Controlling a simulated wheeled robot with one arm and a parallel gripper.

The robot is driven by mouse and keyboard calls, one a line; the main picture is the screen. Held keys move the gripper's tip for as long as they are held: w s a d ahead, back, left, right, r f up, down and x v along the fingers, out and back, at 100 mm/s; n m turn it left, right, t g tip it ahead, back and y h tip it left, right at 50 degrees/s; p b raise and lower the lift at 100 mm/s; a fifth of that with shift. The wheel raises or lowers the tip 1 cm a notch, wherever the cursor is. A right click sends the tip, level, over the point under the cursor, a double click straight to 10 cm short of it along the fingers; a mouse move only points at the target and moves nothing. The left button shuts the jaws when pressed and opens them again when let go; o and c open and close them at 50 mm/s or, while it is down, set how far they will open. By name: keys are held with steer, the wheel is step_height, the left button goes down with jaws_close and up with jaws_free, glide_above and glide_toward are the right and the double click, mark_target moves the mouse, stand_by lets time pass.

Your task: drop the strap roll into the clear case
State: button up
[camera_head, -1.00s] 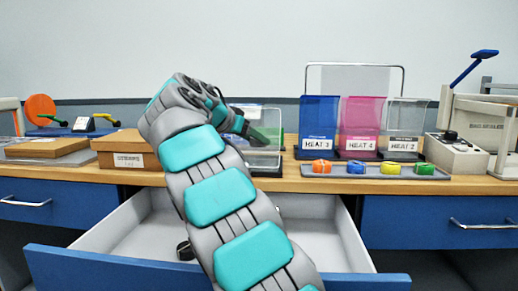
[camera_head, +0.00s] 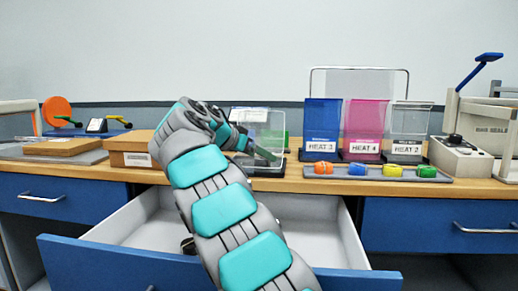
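A clear case (camera_head: 410,121) labelled HEAT 2 stands upright at the right end of a row on the counter, beside a pink case (camera_head: 363,124) labelled HEAT 4 and a blue case (camera_head: 321,121) labelled HEAT 3.
An open drawer (camera_head: 125,226) juts out below the counter, with a small dark object (camera_head: 188,246) partly hidden by my arm. A cardboard box (camera_head: 131,148) sits left of my gripper. A grey machine (camera_head: 460,155) stands right of the cases.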

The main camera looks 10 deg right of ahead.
mark_target(243, 172)
steer(key=shift+a, duration=0.1)
steer(key=v, duration=0.6)
steer(key=shift+a+r, duration=0.15)
steer(key=shift+a, duration=0.05)
steer(key=shift+s+a+r, duration=0.25)
steer(key=shift+s+a, duration=0.1)
steer(key=shift+s, duration=0.1)
